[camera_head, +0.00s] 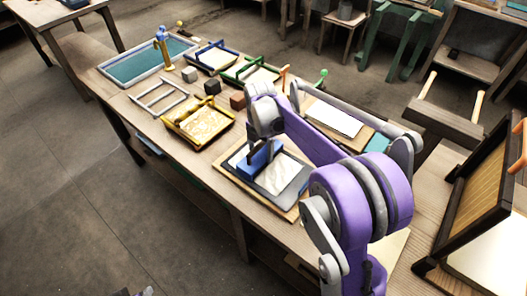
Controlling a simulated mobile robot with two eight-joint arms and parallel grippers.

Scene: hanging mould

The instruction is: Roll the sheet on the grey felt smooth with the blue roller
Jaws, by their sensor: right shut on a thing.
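The white sheet (284,177) lies on the grey felt (296,190), on a wooden board at the middle of the table's near part. Its surface looks uneven and wrinkled. The blue roller (263,158) is at the sheet, over its left and far part. My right gripper (262,145) is above the roller, shut on its dark handle. Contact between roller and sheet is hard to make out at this size. My purple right arm hides some of the area to the right. Only a small dark tip at the bottom edge may be my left gripper (143,292).
A yellow mould frame (200,124) stands just left of the felt board. Behind it are small blocks (238,101), blue- and green-handled frames and a teal vat (146,63). A board with white paper (334,117) lies beyond my arm. A dark-framed screen (482,190) stands at right.

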